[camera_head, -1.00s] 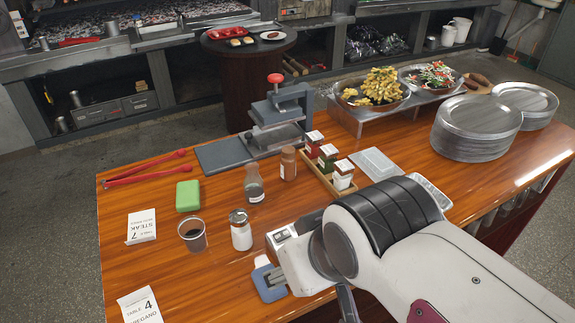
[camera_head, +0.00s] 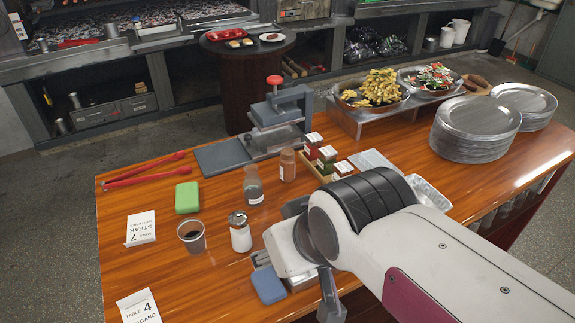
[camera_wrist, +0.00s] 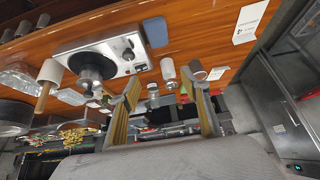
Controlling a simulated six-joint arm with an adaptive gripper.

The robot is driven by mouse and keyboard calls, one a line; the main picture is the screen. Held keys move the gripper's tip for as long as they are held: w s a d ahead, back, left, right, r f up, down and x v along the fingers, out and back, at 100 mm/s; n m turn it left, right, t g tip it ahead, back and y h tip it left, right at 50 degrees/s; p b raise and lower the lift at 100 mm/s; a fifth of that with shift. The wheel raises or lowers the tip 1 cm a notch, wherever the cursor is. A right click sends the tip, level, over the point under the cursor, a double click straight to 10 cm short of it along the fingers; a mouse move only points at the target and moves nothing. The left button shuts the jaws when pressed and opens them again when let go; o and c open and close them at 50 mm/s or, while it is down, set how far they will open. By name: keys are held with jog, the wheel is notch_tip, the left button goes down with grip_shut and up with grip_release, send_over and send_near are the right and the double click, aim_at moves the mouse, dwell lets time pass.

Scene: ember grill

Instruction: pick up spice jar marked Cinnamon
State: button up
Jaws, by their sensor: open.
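No label reads as Cinnamon at this size. A brown-filled jar (camera_head: 287,165) stands upright on the wooden table, behind and right of a jar with dark greenish contents (camera_head: 253,186). Several small white-capped jars (camera_head: 327,155) stand in a wooden rack, partly hidden by my arm. In the wrist view my gripper (camera_wrist: 162,76) is open, its two fingers apart with nothing held between them. A white shaker with a metal top (camera_wrist: 168,70) appears beyond the gap. In the head view my gripper is mostly hidden behind my wrist, at the table's near side, left of and nearer than the rack.
The white shaker (camera_head: 240,232), a cup of dark liquid (camera_head: 191,237), a green block (camera_head: 187,197) and a blue sponge (camera_head: 268,285) stand near. A press (camera_head: 277,120) is behind the jars. Metal plates (camera_head: 475,128) are stacked right.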

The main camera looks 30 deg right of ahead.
jog(key=w+r+m+t, duration=0.1)
jog(key=w+t, duration=0.2)
jog(key=w, duration=1)
jog(key=m+t+h, duration=0.5)
jog(key=m+h, duration=0.1)
jog(key=h, duration=0.4)
send_over(287, 166)
jog(key=shift+s+a+f, duration=0.15)
jog(key=shift+s+f, duration=0.05)
jog(key=shift+f, duration=0.75)
jog(key=shift+s+a+f, duration=0.1)
jog(key=shift+s+f, duration=0.05)
jog(key=shift+f, duration=0.8)
jog(key=shift+f, duration=0.15)
jog(key=shift+f, duration=1.05)
